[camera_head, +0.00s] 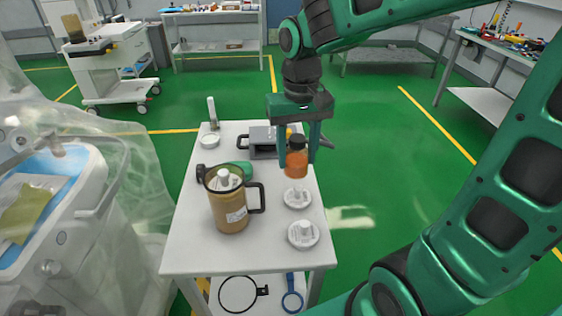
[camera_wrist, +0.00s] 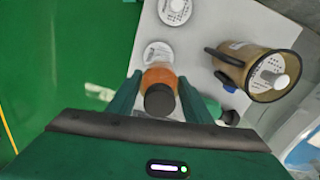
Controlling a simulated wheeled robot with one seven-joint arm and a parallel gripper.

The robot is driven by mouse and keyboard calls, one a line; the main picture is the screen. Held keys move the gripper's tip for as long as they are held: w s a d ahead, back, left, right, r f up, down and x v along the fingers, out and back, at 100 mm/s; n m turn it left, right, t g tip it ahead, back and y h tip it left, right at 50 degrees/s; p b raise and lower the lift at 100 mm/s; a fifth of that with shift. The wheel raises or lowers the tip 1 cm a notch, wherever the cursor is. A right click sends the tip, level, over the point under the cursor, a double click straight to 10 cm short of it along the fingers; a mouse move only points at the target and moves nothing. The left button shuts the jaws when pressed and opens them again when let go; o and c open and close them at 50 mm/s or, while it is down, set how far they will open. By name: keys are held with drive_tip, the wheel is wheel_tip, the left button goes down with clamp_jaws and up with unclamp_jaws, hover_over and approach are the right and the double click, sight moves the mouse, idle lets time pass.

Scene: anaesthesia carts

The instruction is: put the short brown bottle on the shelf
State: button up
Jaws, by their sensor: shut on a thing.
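The short brown bottle (camera_head: 297,160) has an orange-brown body and a dark cap. My gripper (camera_head: 296,150) points down and is shut on it, with a finger on either side. The bottle is upright above the right part of the white cart top (camera_head: 190,245), and a white round piece lies just below it. In the wrist view the bottle (camera_wrist: 159,88) sits between the fingers of my gripper (camera_wrist: 160,95), its cap towards the camera. The white cart has a lower shelf (camera_head: 268,283), partly in view. I cannot tell which shelf the task names.
A tan mug-like container (camera_head: 231,207) with a black handle stands left of the bottle. Two white round pieces (camera_head: 298,198) (camera_head: 303,234) lie at the cart's right side. A grey device (camera_head: 263,142) and a green item (camera_head: 240,168) are behind. A plastic-draped machine (camera_head: 60,190) stands at left.

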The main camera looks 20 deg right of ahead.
drive_tip(key=shift+w+d+f, duration=0.4)
drive_tip(key=shift+w+f, duration=0.8)
drive_tip(key=shift+f, duration=0.25)
drive_tip(key=shift+w+d+f, duration=0.4)
drive_tip(key=shift+w+f, duration=0.75)
drive_tip(key=shift+f, duration=0.25)
drive_tip(key=shift+w+d+f, duration=0.4)
drive_tip(key=shift+w+f, duration=0.8)
drive_tip(key=shift+f, duration=0.25)
drive_tip(key=o, duration=1.1)
drive_tip(key=shift+f, duration=0.1)
wheel_tip(320, 180, up, 12)
drive_tip(key=shift+r, duration=0.15)
